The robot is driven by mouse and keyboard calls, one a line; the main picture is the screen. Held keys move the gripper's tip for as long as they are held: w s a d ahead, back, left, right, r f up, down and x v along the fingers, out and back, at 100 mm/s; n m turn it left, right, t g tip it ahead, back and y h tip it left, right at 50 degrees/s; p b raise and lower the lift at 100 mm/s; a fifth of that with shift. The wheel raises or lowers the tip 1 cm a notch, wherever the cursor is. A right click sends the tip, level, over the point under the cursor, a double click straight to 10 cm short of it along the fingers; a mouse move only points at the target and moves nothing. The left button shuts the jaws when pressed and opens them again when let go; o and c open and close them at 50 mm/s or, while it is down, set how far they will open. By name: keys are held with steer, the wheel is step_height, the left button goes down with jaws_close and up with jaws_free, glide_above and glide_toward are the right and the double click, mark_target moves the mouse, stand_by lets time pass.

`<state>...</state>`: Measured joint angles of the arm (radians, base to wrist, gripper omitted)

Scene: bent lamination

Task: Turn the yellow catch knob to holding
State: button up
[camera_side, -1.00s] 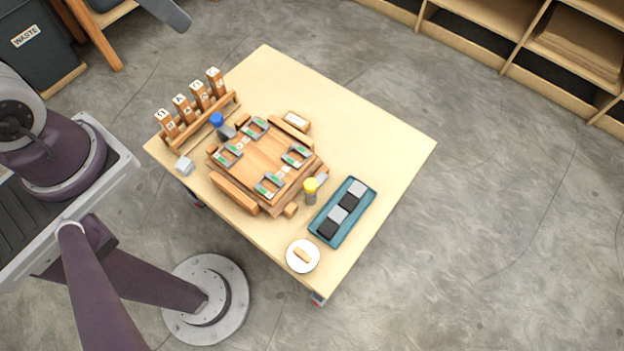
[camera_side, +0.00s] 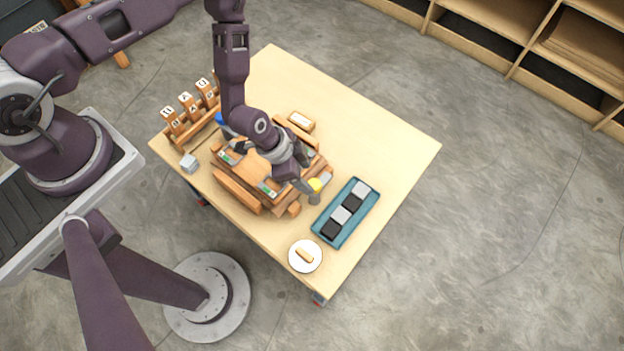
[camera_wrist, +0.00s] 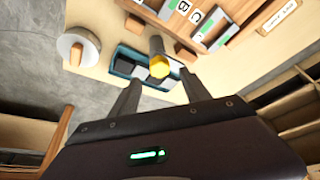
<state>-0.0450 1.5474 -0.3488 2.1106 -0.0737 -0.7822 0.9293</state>
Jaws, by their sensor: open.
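The yellow catch knob (camera_side: 315,185) stands upright on a grey post at the right corner of the wooden fixture (camera_side: 237,190). In the wrist view the yellow knob (camera_wrist: 159,67) shows between and beyond my two fingers. My gripper (camera_side: 306,184) is at the knob's left in the side view, and part of the knob's surroundings is hidden by my wrist. In the wrist view my gripper (camera_wrist: 162,88) is open, with a finger on each side of the knob. I cannot tell whether either finger touches it.
A teal tray (camera_side: 326,237) with black and grey blocks stands right of the knob. A white dish (camera_side: 305,267) with a small wooden piece is at the table's near corner. A rack of labelled wooden blocks (camera_side: 189,104) stands at the left. The table's far right (camera_side: 400,150) is clear.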

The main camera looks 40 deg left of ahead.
mark_target(314, 185)
steer(key=x, duration=0.5)
jaws_close()
steer(key=n, duration=0.2)
steer(key=n+t+y, duration=0.1)
steer(key=n, duration=0.2)
steer(key=shift+s+d+r+y, duration=0.1)
steer(key=shift+y, duration=0.2)
steer(key=n+y, duration=0.1)
steer(key=n, duration=0.3)
steer(key=shift+d+n+y, duration=0.1)
steer(key=shift+n+y, duration=0.2)
steer(key=shift+y, duration=0.1)
steer(key=n+y, duration=0.1)
steer(key=n, duration=0.3)
steer(key=shift+d+y, duration=0.15)
steer(key=shift+y, duration=0.25)
steer(key=shift+n+g+y, duration=0.5)
steer(key=shift+n, duration=1.6)
